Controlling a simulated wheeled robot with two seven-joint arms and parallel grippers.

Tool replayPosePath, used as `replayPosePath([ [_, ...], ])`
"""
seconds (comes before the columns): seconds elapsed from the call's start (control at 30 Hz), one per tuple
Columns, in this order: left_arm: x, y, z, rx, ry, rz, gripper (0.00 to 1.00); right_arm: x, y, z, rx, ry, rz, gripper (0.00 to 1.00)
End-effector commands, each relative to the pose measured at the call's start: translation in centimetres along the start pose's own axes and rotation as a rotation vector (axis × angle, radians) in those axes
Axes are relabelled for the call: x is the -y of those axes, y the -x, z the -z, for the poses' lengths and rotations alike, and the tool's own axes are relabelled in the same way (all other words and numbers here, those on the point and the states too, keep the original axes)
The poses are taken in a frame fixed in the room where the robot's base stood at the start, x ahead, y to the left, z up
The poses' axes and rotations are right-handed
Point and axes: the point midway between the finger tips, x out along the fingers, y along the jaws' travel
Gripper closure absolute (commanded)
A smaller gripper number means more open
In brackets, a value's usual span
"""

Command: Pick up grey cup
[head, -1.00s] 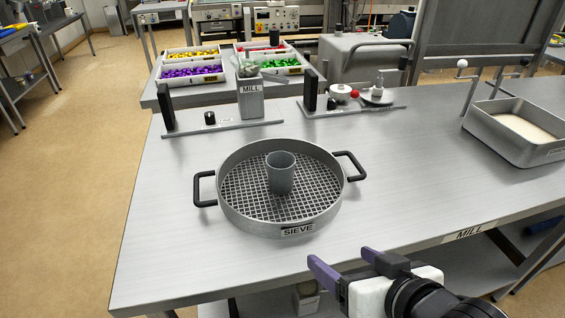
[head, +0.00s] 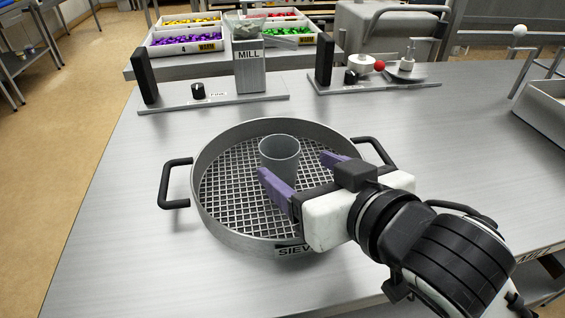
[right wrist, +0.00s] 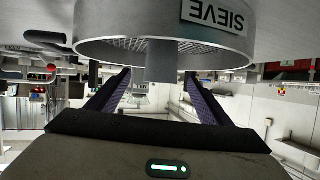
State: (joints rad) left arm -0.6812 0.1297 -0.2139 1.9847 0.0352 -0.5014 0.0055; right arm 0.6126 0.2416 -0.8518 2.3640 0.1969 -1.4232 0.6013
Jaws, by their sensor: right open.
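The grey cup (head: 279,154) stands upright inside the round metal sieve (head: 205,226), a little right of its centre. My right gripper (head: 300,165) is open, with its purple fingers reaching over the sieve's front right side. My left gripper is not in view.
The sieve has black side handles (head: 174,184). Behind it stand the mill (head: 249,68) and a second device with a red knob (head: 379,66). A metal tray (head: 548,110) is at the right. The table's left side is clear.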

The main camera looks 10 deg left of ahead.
Motion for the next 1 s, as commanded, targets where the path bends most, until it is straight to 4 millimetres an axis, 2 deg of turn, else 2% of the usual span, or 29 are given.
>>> replayPosePath([
  [0.03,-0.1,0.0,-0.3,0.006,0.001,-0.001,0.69,0.0,-0.9,0.0,0.001,0.0,-0.001,0.27],
  [0.17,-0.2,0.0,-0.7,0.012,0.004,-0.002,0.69,0.0,-2.3,0.1,0.0,0.001,-0.001,0.27],
  [0.33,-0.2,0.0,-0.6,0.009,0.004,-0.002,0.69,0.1,-3.6,0.3,0.0,0.001,-0.001,0.27],
  [0.6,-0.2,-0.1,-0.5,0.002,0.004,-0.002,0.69,0.2,-7.4,0.7,0.001,0.001,-0.001,0.27],
  [0.9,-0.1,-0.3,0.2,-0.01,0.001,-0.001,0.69,0.2,-7.9,0.7,0.0,0.0,-0.001,0.27],
  [1.0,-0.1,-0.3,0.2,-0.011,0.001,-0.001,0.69,0.2,-7.9,0.7,0.0,0.0,-0.001,0.42],
])
